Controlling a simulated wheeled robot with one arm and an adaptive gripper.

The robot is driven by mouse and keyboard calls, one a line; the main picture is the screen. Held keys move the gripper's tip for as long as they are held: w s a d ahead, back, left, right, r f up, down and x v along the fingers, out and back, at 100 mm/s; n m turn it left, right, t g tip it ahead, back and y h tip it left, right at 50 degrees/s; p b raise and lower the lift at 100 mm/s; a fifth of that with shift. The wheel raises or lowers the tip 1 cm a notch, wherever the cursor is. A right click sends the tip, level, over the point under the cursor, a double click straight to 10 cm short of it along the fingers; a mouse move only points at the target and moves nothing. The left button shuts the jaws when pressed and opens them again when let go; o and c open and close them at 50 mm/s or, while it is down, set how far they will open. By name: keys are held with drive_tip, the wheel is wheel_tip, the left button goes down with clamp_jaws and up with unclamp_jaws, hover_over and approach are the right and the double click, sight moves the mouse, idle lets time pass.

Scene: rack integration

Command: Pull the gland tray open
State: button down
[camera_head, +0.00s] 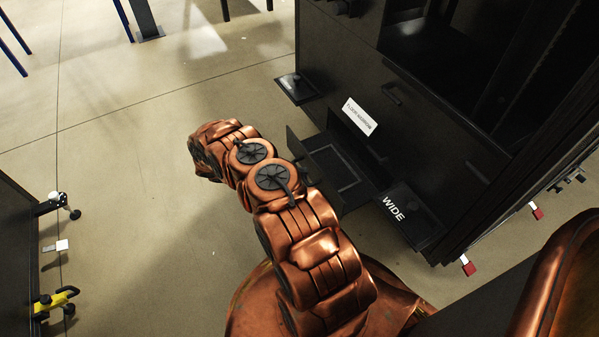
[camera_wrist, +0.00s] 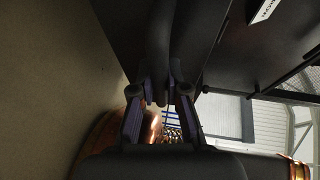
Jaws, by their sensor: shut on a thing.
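The black gland tray (camera_head: 336,167) stands out from the lower front of the black rack in the head view, with its open inside showing. My copper arm covers part of the tray's front, and my gripper is hidden there. In the wrist view my gripper (camera_wrist: 161,92) is shut on a dark part of the tray; the exact contact is too dark to make out. A dark curved piece rises between its fingers.
The rack (camera_head: 400,120) fills the right side. A white label (camera_head: 359,116) sits above the tray opening. A black plate marked WIDE (camera_head: 412,216) lies beside the tray, near the floor. Open floor (camera_head: 130,160) lies to the left. A dark cabinet (camera_head: 15,250) with a yellow-handled fitting (camera_head: 55,298) stands far left.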

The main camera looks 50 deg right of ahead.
drive_tip(key=c, duration=1.2)
unclamp_jaws()
drive_tip(key=shift+o, duration=0.2)
drive_tip(key=v, duration=1.2)
drive_tip(key=shift+r, duration=0.15)
